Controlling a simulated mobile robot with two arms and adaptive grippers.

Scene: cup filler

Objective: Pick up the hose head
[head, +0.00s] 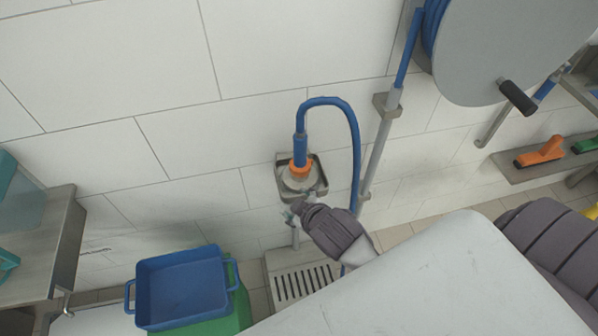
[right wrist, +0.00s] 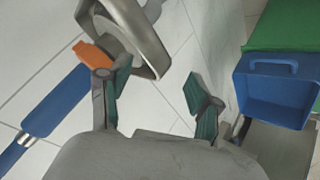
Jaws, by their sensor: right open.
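The hose head (head: 300,152) has a blue grip and an orange collar. It stands in a metal holder (head: 318,185) on the tiled wall in the head view. My right gripper (head: 294,207) is just below the holder, open and empty. In the right wrist view the hose head (right wrist: 60,102) is at the left, outside the teal fingers of my gripper (right wrist: 157,82). Its orange part (right wrist: 93,54) is close to the left finger; I cannot tell if they touch. The metal holder (right wrist: 128,30) is beyond that finger. My left gripper is not in view.
The blue hose (head: 352,130) loops right from the hose head. A hose reel (head: 510,45) with a black crank handle and a wall pipe (head: 380,150) are to the right. A blue crate (head: 182,288) sits on a green one (head: 240,312) at lower left. A floor grate (head: 300,283) lies below.

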